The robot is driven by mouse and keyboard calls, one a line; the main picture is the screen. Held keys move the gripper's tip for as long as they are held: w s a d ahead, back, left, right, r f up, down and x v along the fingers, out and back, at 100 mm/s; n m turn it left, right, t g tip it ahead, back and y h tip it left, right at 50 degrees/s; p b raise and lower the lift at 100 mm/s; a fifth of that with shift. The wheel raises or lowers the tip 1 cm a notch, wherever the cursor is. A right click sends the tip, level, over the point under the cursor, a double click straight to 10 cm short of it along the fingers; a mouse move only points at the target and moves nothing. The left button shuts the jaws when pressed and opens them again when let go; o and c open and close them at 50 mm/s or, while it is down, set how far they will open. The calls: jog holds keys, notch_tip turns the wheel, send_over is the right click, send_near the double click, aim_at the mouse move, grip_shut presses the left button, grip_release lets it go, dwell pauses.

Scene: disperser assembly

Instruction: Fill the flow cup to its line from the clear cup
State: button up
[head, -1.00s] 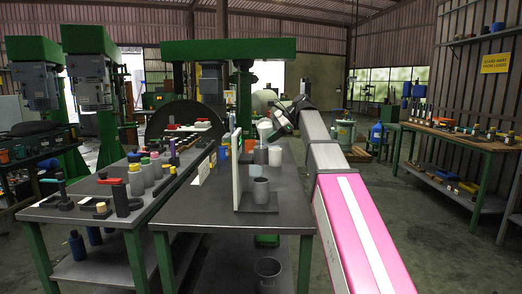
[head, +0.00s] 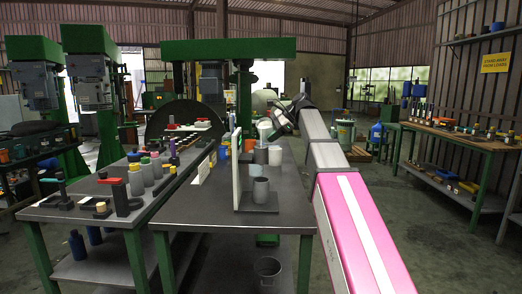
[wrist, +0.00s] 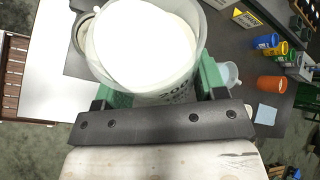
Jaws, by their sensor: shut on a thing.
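My gripper (wrist: 162,92) is shut on the clear cup (wrist: 190,85), with its green fingers on either side of it. The cup holds white liquid (wrist: 145,42) that lies off-centre towards the rim, so the cup looks tilted. In the head view the clear cup (head: 265,131) is above the stand at the back of the near table, with my gripper (head: 277,127) to its right. The grey flow cup (head: 260,156) appears just below it. Part of a grey rim (wrist: 84,36) shows beside the clear cup in the wrist view. The flow cup's line and fill level are hidden.
A white upright panel (head: 237,172) stands left of the flow cup. A grey beaker (head: 260,190) stands below on a dark base. Another light grey cup (head: 275,155) is close on the right. The table's front left (head: 195,215) is clear.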

jog(key=shift+r+n+t+h, duration=0.3)
jog(key=shift+r+t, duration=0.05)
jog(key=shift+t, duration=0.15)
dwell(1.7)
jog(key=shift+w+f+n+t+h+p, duration=0.1)
jog(key=shift+f+n+t+h+p, duration=0.25)
jog(key=shift+t+p, duration=0.25)
dwell(2.0)
jog(key=shift+r, duration=0.3)
dwell(0.9)
